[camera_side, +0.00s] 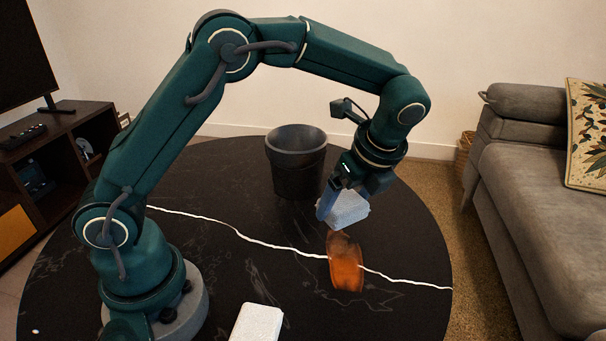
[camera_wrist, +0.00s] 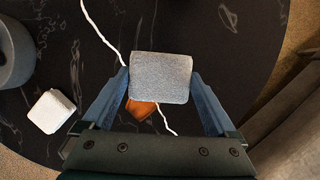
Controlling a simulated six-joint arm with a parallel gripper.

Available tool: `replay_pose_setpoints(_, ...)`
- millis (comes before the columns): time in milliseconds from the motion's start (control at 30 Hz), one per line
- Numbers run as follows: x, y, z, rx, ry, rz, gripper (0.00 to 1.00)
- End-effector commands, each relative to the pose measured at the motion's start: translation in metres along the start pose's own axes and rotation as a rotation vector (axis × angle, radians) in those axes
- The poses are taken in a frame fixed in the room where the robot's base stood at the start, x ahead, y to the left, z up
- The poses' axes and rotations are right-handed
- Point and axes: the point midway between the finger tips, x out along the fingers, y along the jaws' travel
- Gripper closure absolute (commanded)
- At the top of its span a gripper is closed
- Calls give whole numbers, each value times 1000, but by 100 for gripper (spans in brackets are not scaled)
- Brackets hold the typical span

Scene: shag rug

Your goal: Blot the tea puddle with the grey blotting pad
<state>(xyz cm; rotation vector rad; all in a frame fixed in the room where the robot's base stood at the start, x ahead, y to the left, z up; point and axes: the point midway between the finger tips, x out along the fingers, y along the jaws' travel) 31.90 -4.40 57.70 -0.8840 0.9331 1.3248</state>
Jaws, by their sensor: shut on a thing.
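My gripper (camera_side: 341,207) is shut on the grey blotting pad (camera_side: 347,211), a pale block with rounded corners. In the wrist view the pad (camera_wrist: 160,77) sits between the two blue fingers of my gripper (camera_wrist: 160,88). The tea puddle (camera_side: 345,264) is an orange-brown, glossy patch on the black table, just in front of the pad in the side view and crossing the white vein. In the wrist view the pad hides most of the puddle (camera_wrist: 140,109). The gap between pad and table cannot be judged exactly.
A white block (camera_side: 257,323) lies at the table's front, and also shows in the wrist view (camera_wrist: 51,111). A dark bin (camera_side: 296,165) stands behind the pad, to the left. A sofa (camera_side: 540,200) is at right.

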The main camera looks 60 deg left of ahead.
Motion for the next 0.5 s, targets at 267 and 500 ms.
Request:
replay_pose_setpoints(267,11,-3,-13,18,-1,-6,52)
replay_pose_setpoints(500,34,-3,-22,19,-1,-4,52)
